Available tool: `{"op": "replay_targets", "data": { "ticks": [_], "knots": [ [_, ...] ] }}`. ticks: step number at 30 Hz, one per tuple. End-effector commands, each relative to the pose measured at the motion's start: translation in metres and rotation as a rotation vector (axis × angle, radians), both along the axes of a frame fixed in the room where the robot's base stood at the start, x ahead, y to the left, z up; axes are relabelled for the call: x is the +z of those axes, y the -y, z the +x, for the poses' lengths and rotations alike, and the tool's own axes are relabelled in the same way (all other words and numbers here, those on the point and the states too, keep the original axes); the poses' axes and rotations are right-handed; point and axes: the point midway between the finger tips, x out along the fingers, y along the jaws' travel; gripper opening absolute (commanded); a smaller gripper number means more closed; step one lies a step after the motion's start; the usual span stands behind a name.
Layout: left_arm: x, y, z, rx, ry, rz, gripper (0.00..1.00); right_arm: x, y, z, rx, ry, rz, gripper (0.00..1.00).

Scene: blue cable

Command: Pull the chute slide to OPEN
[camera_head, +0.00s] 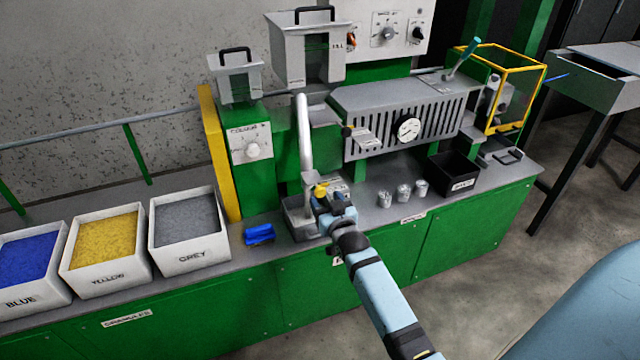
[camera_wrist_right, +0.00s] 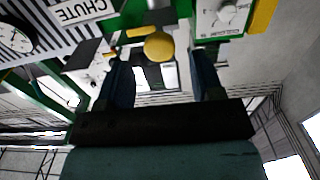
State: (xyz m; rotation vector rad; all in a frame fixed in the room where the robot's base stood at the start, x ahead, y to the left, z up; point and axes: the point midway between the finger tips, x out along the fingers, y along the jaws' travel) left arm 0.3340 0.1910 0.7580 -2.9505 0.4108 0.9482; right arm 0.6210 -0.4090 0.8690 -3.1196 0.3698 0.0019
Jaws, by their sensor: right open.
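The chute slide shows as a round yellow knob (camera_head: 321,188) low on the front of the green machine, by the foot of the pale pipe. In the right wrist view the knob (camera_wrist_right: 158,46) lies at the fingertips, between the two fingers, with a gap on each side. A sign reading CHUTE (camera_wrist_right: 82,10) shows at upper left there. My right gripper (camera_head: 332,200) is open at the knob; it also shows in the right wrist view (camera_wrist_right: 162,66). How deep the knob sits between the fingers is unclear. My left gripper is not in view.
Bins of blue (camera_head: 28,262), yellow (camera_head: 103,245) and grey granules (camera_head: 188,229) stand at left. A blue object (camera_head: 259,234) lies left of the gripper. Metal cups (camera_head: 403,193) and a black box (camera_head: 453,175) stand to the right on the bench.

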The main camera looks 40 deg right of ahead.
Motion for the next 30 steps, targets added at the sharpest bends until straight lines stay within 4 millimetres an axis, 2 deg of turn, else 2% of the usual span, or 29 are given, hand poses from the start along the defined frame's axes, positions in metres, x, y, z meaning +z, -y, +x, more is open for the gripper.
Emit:
{"op": "replay_targets", "data": {
  "ticks": [1,6,12,17,30],
  "knots": [
    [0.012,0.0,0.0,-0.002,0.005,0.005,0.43,0.006,-0.003,-0.013,0.0,-0.004,0.001,0.6],
    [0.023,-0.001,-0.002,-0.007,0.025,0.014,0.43,0.004,-0.012,-0.048,0.0,-0.003,0.001,0.6],
    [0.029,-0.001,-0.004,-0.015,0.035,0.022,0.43,0.002,-0.017,-0.072,0.0,0.0,0.0,0.6],
    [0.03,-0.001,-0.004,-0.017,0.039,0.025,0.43,0.0,-0.019,-0.078,0.0,0.0,0.0,0.6],
    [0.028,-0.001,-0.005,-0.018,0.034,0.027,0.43,0.0,-0.019,-0.077,0.0,0.001,0.0,0.6]
  ]
}}
